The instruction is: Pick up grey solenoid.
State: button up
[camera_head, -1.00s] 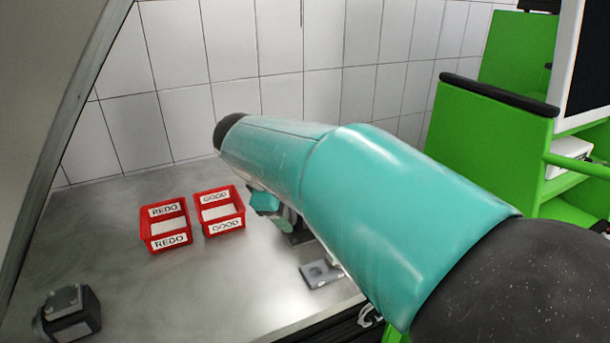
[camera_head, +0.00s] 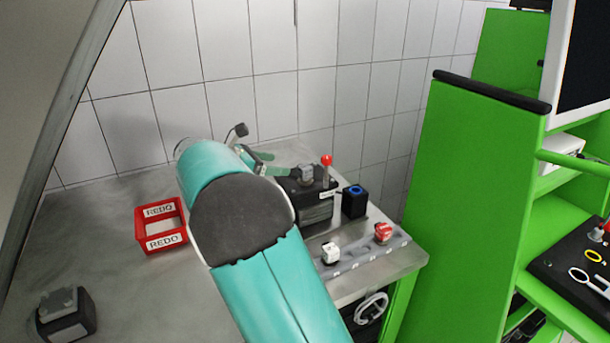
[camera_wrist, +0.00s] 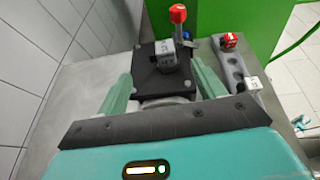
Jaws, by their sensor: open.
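The grey solenoid (camera_head: 304,175) looks like a small grey block on top of a black test unit (camera_head: 314,208) with a red-knobbed lever. In the wrist view the grey solenoid (camera_wrist: 166,56) sits on the unit's square black top plate (camera_wrist: 158,82), beside the lever. My gripper (camera_wrist: 163,72) is open, with one green finger to each side of the plate in that view. The solenoid shows between and beyond the fingers, and nothing is held. In the head view my gripper (camera_head: 274,163) is at the unit's left side, partly hidden by my arm.
The red-knobbed lever (camera_head: 327,160) stands close to the solenoid. A black box with a blue ring (camera_head: 354,200) is to the right. A grey rack (camera_head: 365,252) holds a white piece (camera_head: 330,253) and a red piece (camera_head: 382,233). A red REDO bin (camera_head: 163,242) stands left.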

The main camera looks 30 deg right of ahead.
aim_at(304, 165)
jog(key=x, duration=1)
jog(key=shift+s+d+f, duration=0.1)
jog(key=shift+d+f, duration=0.05)
jog(key=c, duration=1.2)
jog(key=shift+r, duration=0.65)
notch_tip(304, 165, up, 2)
jog(key=shift+r, duration=0.15)
jog(key=s+a+r, duration=0.1)
jog(key=s+r, duration=0.2)
jog(key=s, duration=0.1)
jog(key=s+a+r, duration=0.2)
jog(key=s+r, duration=0.1)
jog(key=s, duration=0.1)
jog(key=s+a+r, duration=0.2)
jog(key=s+r, duration=0.1)
jog(key=s, duration=0.2)
jog(key=shift+r, duration=0.25)
